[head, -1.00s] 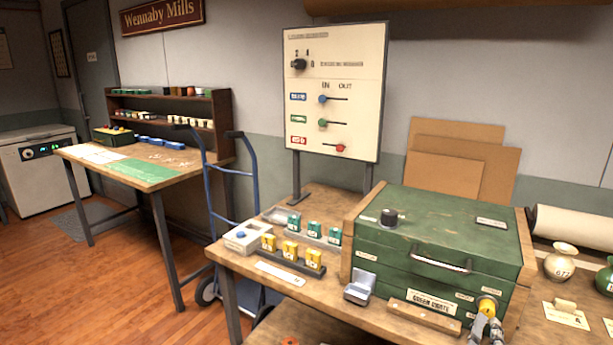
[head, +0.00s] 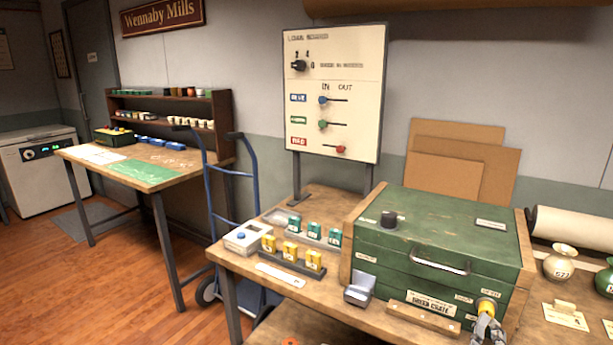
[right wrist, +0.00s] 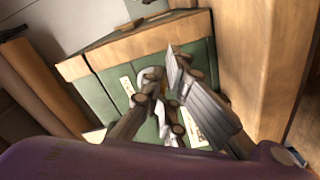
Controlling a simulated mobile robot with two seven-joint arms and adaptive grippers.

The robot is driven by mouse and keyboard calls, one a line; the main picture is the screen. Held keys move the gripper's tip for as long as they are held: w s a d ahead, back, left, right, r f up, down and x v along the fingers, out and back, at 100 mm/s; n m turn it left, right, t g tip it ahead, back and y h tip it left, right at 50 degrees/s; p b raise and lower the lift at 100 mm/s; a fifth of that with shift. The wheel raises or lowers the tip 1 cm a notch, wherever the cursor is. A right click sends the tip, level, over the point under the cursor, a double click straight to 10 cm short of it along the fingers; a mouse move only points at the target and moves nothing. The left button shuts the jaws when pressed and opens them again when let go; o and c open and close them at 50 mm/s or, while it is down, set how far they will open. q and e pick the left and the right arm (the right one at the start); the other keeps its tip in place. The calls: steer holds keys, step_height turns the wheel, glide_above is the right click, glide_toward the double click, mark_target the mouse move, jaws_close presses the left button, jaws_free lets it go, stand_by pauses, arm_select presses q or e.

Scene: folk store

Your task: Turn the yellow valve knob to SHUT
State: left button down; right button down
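The yellow valve knob (head: 487,308) sits at the lower right of the green crate's (head: 395,290) front face. Small labels are beside it, too small to read. My right gripper (head: 488,326) is at the knob, just in front of and below it, and covers part of it. In the right wrist view, the right gripper's (right wrist: 165,82) two fingers reach to the crate front with their tips close together. The knob's yellow does not show clearly there, so I cannot tell whether the fingers grip it. My left gripper is not in view.
A wooden strip (head: 424,317) and a small grey box (head: 358,295) are in front of the crate. A black knob (head: 389,218) is on its lid. Yellow and green blocks stand to the left. A cream vase (head: 560,263) stands to the right.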

steer(key=shift+w+a+r+t+p, duration=0.1)
steer(key=shift+r+t+p, duration=0.05)
steer(key=shift+r, duration=0.5)
steer(key=shift+w+r+t+p, duration=0.1)
steer(key=shift+r+t+p, duration=0.05)
steer(key=shift+r, duration=0.45)
steer(key=shift+s+r, duration=0.1)
steer(key=shift+a, duration=0.1)
steer(key=shift+s+d+f, duration=0.2)
steer(key=shift+s+d, duration=0.1)
steer(key=shift+d, duration=0.1)
steer(key=shift+s+f, duration=0.1)
steer(key=shift+s, duration=0.05)
steer(key=shift+v, duration=2.85)
